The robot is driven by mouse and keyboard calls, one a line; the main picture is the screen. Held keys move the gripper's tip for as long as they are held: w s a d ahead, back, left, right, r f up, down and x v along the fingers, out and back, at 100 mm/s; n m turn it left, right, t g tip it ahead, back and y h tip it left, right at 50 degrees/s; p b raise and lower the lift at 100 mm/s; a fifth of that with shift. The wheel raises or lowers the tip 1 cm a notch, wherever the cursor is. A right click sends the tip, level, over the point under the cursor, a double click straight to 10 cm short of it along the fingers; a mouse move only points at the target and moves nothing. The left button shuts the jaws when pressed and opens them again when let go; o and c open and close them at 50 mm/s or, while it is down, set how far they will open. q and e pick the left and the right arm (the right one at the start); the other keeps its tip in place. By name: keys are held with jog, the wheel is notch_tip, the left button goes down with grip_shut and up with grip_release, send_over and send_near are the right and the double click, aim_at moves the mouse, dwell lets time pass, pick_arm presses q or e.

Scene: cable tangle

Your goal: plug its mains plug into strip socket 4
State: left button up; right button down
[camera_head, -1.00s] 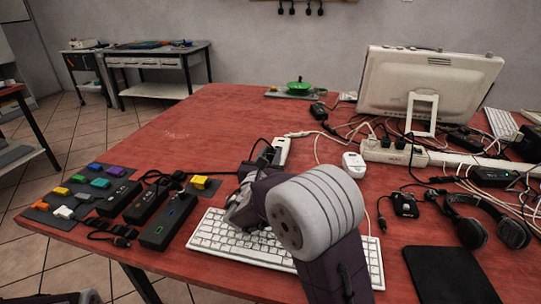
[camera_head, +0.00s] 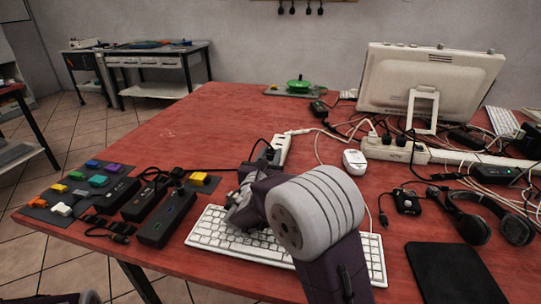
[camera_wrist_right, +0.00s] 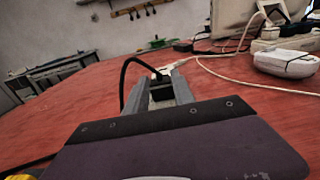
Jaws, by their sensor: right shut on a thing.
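My right gripper (camera_wrist_right: 160,92) is shut on a black plug (camera_wrist_right: 161,85) in the right wrist view. A black cable (camera_wrist_right: 124,80) loops up from its left side. A white block (camera_wrist_right: 170,67), perhaps a socket strip, lies just beyond the fingertips; I cannot tell whether the plug touches it. In the head view this white block (camera_head: 281,147) lies past the keyboard, and my right wrist hides most of the gripper. Another white strip (camera_head: 392,151) with plugs in it stands under the monitor. Socket numbers are not readable.
A white keyboard (camera_head: 210,232) lies under my right arm. A white mouse-like object (camera_head: 354,162) stands to the right, also in the wrist view (camera_wrist_right: 287,63). Black adapters (camera_head: 166,217) lie at left. Headphones (camera_head: 478,222) and tangled cables crowd the right.

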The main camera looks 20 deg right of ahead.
jog(key=shift+f, duration=0.1)
jog(key=c, duration=1)
grip_release()
jog(key=shift+a, duration=0.1)
jog(key=p+v, duration=0.2)
jog(key=v, duration=0.6)
jog(key=shift+s+a, duration=0.25)
jog(key=shift+s, duration=0.2)
